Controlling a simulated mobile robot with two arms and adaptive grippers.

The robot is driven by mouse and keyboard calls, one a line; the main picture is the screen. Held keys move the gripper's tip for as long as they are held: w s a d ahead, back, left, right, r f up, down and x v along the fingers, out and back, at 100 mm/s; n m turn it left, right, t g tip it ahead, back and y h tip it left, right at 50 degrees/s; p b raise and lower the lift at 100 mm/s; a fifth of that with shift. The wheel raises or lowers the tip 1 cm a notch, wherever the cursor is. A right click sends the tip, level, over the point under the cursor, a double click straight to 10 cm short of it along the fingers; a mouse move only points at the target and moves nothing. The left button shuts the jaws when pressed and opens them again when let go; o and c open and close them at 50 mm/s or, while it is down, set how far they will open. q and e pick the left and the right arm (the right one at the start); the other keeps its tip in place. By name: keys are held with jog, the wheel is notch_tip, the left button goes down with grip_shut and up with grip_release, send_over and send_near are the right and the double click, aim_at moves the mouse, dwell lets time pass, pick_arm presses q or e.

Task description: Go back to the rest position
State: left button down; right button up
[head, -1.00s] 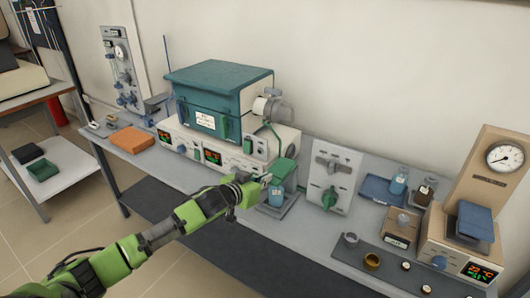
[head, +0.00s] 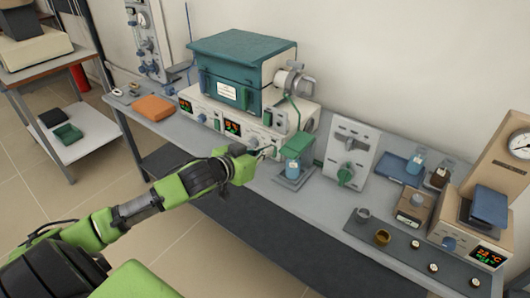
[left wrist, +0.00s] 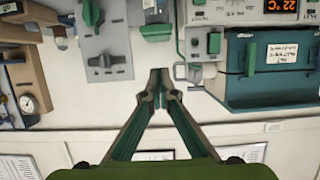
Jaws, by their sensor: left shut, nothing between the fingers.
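My left gripper (head: 268,153) reaches in on its green arm from the left in the head view. The furnace also shows in that view (left wrist: 272,85), upside down. My right gripper is in neither view.
The grey bench (head: 265,205) holds a grey panel with a green knob (head: 350,150), a blue tray (head: 393,168), a dark mat with small cups (head: 400,248) and a gauge unit (head: 505,165). An orange block (head: 154,107) lies at left.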

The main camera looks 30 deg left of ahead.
pick_arm(q)
jog(key=shift+f, duration=0.1)
dwell(0.5)
